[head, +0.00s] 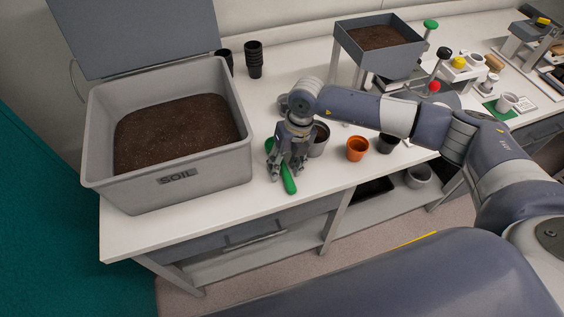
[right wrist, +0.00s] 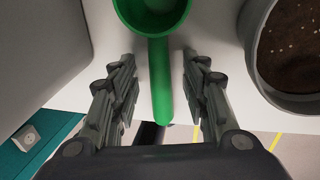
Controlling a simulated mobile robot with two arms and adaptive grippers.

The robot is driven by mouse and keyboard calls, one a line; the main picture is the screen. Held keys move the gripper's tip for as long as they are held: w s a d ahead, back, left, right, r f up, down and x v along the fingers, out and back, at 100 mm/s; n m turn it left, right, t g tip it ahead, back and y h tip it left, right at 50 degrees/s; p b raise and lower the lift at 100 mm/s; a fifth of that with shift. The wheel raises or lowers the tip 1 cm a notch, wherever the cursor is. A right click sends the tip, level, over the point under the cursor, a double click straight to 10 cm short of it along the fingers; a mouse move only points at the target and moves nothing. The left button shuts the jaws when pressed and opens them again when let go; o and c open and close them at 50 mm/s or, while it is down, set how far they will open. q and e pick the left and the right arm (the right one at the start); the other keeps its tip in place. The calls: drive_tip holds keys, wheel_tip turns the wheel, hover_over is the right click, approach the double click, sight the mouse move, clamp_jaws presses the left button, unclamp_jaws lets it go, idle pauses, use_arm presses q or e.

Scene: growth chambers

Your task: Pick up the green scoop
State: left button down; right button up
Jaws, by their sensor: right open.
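The green scoop (head: 289,180) lies on the white bench, just right of the grey soil bin, with its handle toward the front edge. My right gripper (head: 287,175) is above it and hides part of it in the head view. In the right wrist view the scoop's handle (right wrist: 160,88) runs between the two open fingers of my right gripper (right wrist: 157,92), with a gap on each side. The scoop's round bowl (right wrist: 152,12) is beyond the fingertips, cut off by the top edge. My left gripper is not in view.
The grey soil bin (head: 205,165) with raised lid stands close on the left. A grey pot of soil (right wrist: 258,55) is close on the right, then an orange pot (head: 357,149) and a dark pot (head: 387,144). Black stacked pots (head: 254,62) stand behind.

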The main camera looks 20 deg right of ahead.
sight(285, 167)
clamp_jaws()
drive_tip(key=shift+r, duration=0.15)
wheel_tip(285, 167, up, 8)
drive_tip(key=b, duration=0.2)
drive_tip(key=shift+r+b, duration=0.2)
drive_tip(key=shift+b, duration=0.1)
drive_tip(key=s+d+f+n+g+p, duration=0.1)
drive_tip(key=s+d+n+p, duration=0.2)
drive_tip(key=s+n+p, duration=0.15)
drive_tip(key=shift+d+b+x, duration=0.2)
drive_tip(key=shift+b+x, duration=0.55)
drive_tip(key=shift+x, duration=0.35)
drive_tip(key=shift+d+b+x, duration=0.25)
drive_tip(key=shift+b+x, duration=0.5)
drive_tip(key=shift+x, duration=0.4)
drive_tip(key=shift+d+b+x, duration=0.2)
drive_tip(key=shift+b+x, duration=0.55)
drive_tip(key=shift+x, duration=0.35)
drive_tip(key=shift+f, duration=0.15)
